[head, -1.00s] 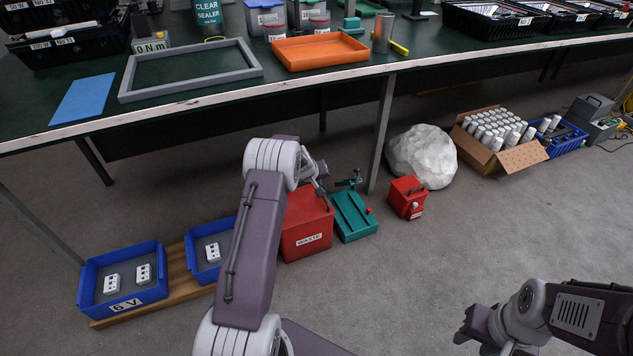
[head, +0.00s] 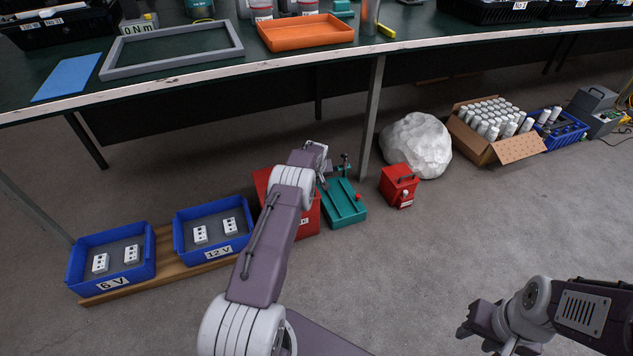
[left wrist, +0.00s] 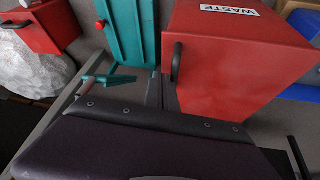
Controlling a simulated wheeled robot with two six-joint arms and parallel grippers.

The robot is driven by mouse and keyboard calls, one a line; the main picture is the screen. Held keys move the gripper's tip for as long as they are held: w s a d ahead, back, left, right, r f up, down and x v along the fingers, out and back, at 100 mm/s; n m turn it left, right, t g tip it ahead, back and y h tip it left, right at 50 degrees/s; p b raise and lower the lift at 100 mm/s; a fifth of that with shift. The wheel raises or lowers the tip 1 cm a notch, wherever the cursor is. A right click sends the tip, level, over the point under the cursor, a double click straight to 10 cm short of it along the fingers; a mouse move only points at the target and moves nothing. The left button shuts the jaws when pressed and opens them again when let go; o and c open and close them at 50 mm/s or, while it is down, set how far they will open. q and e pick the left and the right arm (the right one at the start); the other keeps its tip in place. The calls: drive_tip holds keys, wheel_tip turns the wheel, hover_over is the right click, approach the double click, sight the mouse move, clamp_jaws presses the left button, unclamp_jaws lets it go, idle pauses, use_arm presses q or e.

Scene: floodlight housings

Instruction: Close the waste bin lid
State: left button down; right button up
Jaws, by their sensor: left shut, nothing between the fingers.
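The red waste bin (head: 309,216) stands on the floor below the bench, mostly hidden behind my left arm in the head view. In the left wrist view the bin (left wrist: 235,65) shows a broad flat red face, a WASTE label at the top and a dark handle (left wrist: 177,62) at its left edge. I cannot tell from these frames how far the lid is open. My left gripper (head: 322,178) is shut and empty by the bin's right side, near the teal tool; its fingertips are hardly visible. My right gripper (head: 474,326) hangs over bare floor, far right of the bin.
A teal vise-like tool (head: 343,205) and a small red box (head: 399,187) stand right of the bin. Blue bins (head: 70,268) sit on a wooden board at left. The front floor is clear.

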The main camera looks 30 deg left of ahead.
idle(0.5)
use_arm(q)
drive_tip(key=w+d+r+p, duration=0.2)
drive_tip(key=d+r+p, duration=0.4)
drive_tip(key=r, duration=0.3)
drive_tip(key=shift+w+d+p, duration=0.25)
drive_tip(key=shift+d+p, duration=0.15)
drive_tip(key=shift+d, duration=0.4)
